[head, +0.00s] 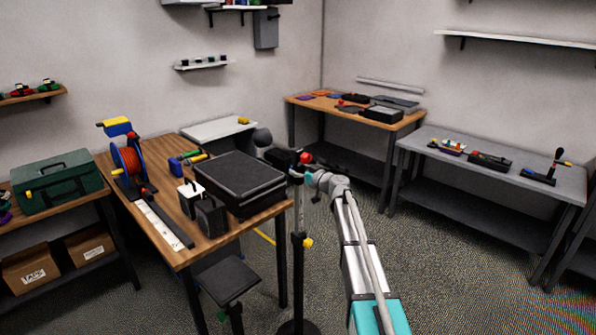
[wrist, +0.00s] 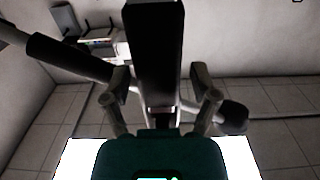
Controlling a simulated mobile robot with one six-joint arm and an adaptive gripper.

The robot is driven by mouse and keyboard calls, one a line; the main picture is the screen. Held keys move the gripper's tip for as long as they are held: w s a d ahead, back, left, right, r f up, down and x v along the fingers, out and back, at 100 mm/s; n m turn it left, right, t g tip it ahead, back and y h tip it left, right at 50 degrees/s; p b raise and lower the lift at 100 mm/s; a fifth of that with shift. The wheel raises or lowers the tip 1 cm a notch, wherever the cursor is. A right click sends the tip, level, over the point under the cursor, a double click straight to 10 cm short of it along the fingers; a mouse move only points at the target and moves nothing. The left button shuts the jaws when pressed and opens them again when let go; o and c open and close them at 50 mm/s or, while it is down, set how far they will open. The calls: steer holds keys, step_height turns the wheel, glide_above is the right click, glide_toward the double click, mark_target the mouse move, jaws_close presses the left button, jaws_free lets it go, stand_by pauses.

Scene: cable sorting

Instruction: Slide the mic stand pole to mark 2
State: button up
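The mic stand pole (head: 298,215) stands upright on a dark round base (head: 298,327) in front of the workbench in the head view. A yellow knob (head: 307,243) sits on its dark collar. My gripper (head: 301,166) is at the upper part of the stand, small and partly hidden by my wrist. In the wrist view my two fingers (wrist: 160,92) are spread apart, with a dark bar (wrist: 155,45) in line between them. A slanting rod with a dark sleeve (wrist: 65,58) passes beyond them. Contact with the stand is unclear. I cannot make out mark 2.
The wooden workbench (head: 180,255) at left holds a cable reel (head: 128,158), a black case (head: 235,178) and small boxes. A wooden table (head: 310,103) stands at the back and a grey table (head: 440,160) at right. The carpet right of my arm is clear.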

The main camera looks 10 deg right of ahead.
jaws_close()
steer(key=shift+f, duration=0.1)
step_height(320, 180, down, 7)
steer(key=b, duration=0.7)
stand_by(0.3)
steer(key=shift+o, duration=1)
jaws_free()
